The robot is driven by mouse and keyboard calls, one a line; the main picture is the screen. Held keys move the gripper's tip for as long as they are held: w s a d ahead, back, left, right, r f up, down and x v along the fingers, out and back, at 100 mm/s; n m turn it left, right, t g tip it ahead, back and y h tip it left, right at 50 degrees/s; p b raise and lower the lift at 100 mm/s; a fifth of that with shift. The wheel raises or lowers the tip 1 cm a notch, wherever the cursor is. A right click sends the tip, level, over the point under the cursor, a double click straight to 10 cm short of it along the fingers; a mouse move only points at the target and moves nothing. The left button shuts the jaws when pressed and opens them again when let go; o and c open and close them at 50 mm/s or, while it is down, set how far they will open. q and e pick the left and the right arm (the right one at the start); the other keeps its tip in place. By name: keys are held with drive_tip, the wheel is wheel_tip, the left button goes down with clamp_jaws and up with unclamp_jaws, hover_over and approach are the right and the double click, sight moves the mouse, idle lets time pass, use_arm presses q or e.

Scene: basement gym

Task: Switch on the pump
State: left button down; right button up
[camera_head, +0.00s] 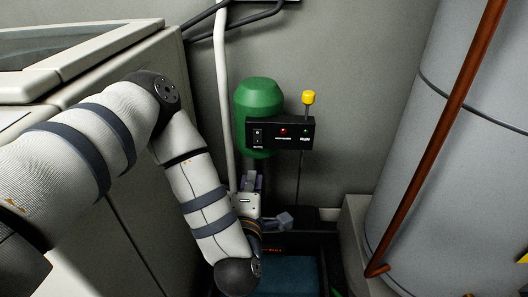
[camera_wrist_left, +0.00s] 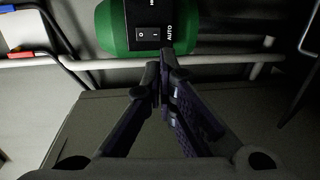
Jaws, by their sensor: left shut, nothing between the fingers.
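The pump is a green rounded body (camera_head: 259,96) against the wall with a black control box (camera_head: 268,134) on its front. A black rocker switch (camera_head: 257,136) is at the box's left end, above the word AUTO. It also shows in the left wrist view (camera_wrist_left: 148,34); I cannot tell which way it is set. A red lamp (camera_head: 283,131) glows on the box; a small green lamp (camera_head: 305,131) sits above RUN. My left gripper (camera_head: 252,174) is below the box, apart from it; in the wrist view its shut fingertips (camera_wrist_left: 164,62) are just below and right of the switch.
A yellow-topped rod (camera_head: 308,98) rises behind the box's right end. A white pipe (camera_head: 221,100) runs beside the pump. A dark pit (camera_head: 285,270) lies below. A grey tank (camera_head: 430,170) with a rust-red pipe (camera_head: 447,125) stands right; a beige appliance (camera_head: 130,230) stands left.

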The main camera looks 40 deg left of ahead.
use_arm(q)
drive_tip(key=b, duration=0.3)
approach(258, 142)
drive_tip(key=x, duration=0.7)
drive_tip(key=shift+s+f, duration=0.1)
drive_tip(key=shift+f, duration=0.25)
